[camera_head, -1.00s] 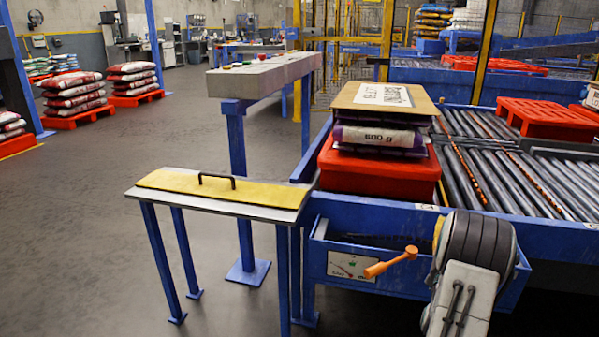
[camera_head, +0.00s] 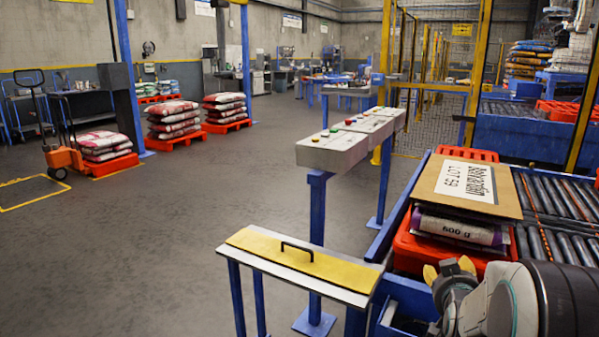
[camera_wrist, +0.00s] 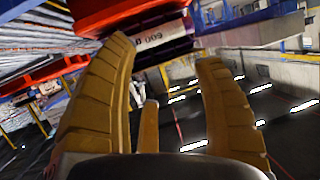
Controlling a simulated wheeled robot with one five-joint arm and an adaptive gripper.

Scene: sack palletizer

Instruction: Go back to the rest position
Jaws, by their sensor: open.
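My gripper (camera_head: 449,268) is at the lower right of the head view, with its yellow fingers up and part of my arm beside it. It is in front of the red pallet (camera_head: 408,250) that bears sacks and a cardboard sheet (camera_head: 465,186). In the wrist view my gripper (camera_wrist: 168,58) has its fingers spread wide with nothing between them. A sack marked 600 g (camera_head: 462,228) lies under the sheet; it also shows upside down beyond the fingers in the wrist view (camera_wrist: 155,40).
A small table with a yellow handled plate (camera_head: 298,257) stands left of my gripper. A button console (camera_head: 350,140) stands behind it. Roller conveyors (camera_head: 565,205) run at the right. Sack stacks on red pallets (camera_head: 228,126) stand far left. The floor (camera_head: 190,220) at left is clear.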

